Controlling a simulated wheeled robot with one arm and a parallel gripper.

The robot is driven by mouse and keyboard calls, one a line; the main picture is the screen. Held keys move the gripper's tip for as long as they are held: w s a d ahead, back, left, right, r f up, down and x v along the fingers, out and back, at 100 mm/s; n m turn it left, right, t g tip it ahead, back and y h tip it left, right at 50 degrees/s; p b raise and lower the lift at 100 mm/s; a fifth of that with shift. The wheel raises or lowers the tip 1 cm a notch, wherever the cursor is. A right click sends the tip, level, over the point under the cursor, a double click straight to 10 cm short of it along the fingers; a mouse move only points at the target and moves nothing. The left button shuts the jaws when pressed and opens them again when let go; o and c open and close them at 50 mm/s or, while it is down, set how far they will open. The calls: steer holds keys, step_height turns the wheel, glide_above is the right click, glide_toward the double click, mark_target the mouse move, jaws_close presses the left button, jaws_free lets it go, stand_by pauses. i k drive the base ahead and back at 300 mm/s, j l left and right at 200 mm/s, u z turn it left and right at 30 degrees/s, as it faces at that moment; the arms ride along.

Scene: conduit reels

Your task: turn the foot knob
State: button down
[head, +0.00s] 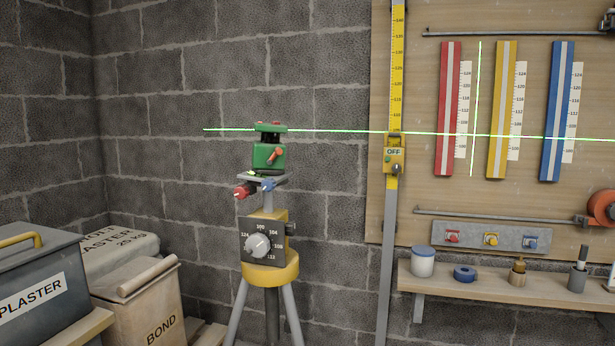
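A green laser level (268,157) stands on a grey plate on top of a tripod (270,274) with a yellow head. A red foot knob (242,191) with a pale mark sticks out to the left under the plate. A blue foot knob (267,185) sits under the plate's front right. A small yellow part shows at the plate's left edge; I cannot tell if it is another knob. Below is a dark box with a numbered dial and a pale knob (257,245). My gripper is not in view.
A yellow staff (397,60) carries a yellow box marked OFF (394,155). A green-and-white laser line crosses the wall and the red, yellow and blue strips. A shelf (500,287) with small items is right; a plaster bin (40,290) and bond box (150,310) are lower left.

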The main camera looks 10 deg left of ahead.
mark_target(241, 191)
steer(key=j+u, duration=0.15)
steer(key=j, duration=0.4)
steer(key=i+j+u, duration=0.15)
steer(key=j, duration=0.35)
steer(key=i+j+u, duration=0.15)
steer(key=j, duration=0.4)
steer(key=k, duration=0.05)
